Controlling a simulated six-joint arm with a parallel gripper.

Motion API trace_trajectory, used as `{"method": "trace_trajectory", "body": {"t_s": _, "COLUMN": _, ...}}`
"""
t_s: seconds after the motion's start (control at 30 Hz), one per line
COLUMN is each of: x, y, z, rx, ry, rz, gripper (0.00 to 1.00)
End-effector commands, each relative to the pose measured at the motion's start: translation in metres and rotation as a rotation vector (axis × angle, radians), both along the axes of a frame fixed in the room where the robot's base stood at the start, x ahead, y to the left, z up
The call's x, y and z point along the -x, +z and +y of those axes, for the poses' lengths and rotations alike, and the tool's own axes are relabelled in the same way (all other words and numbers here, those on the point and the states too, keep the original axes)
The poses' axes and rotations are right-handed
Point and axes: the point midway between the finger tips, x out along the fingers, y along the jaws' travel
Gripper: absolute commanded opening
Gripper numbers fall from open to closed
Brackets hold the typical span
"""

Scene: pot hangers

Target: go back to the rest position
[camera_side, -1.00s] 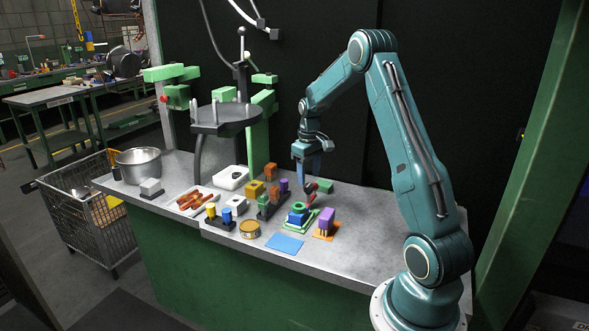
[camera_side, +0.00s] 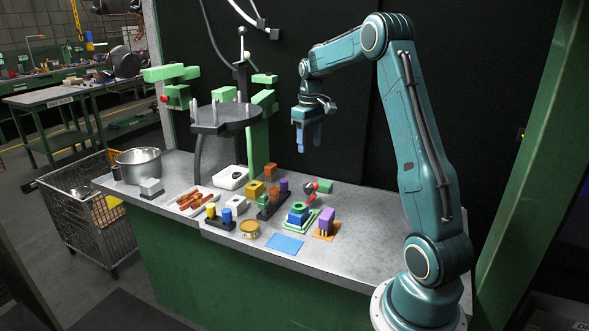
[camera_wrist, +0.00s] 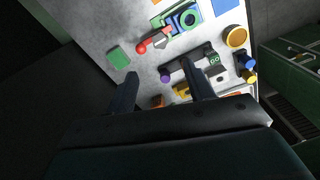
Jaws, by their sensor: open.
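My gripper (camera_side: 308,140) hangs in the air well above the table, fingers pointing down. Nothing is between its fingers. In the wrist view the two dark fingers (camera_wrist: 165,92) stand apart, with table and blocks seen beyond them. The grey table (camera_side: 360,235) lies below. A red-ended object (camera_side: 310,188) stands on the table below the gripper, clear of it; it also shows in the wrist view (camera_wrist: 143,47).
A pot (camera_side: 138,164) stands far left. Air around my gripper is free.

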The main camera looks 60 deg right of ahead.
Motion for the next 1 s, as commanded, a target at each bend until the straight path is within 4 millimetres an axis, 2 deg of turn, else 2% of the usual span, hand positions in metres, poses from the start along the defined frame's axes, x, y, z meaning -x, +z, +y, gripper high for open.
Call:
{"method": "trace_trajectory", "body": {"t_s": 0.27, "x": -0.001, "y": 0.003, "z": 0.004, "rx": 0.003, "ry": 0.004, "rz": -0.003, "gripper": 0.53}}
{"method": "trace_trajectory", "body": {"t_s": 0.47, "x": -0.003, "y": 0.02, "z": 0.029, "rx": 0.021, "ry": 0.021, "rz": -0.024, "gripper": 0.53}}
{"method": "trace_trajectory", "body": {"t_s": 0.77, "x": 0.004, "y": 0.061, "z": 0.103, "rx": 0.065, "ry": 0.071, "rz": -0.092, "gripper": 0.53}}
{"method": "trace_trajectory", "body": {"t_s": 1.0, "x": 0.023, "y": 0.086, "z": 0.164, "rx": 0.091, "ry": 0.114, "rz": -0.157, "gripper": 0.53}}
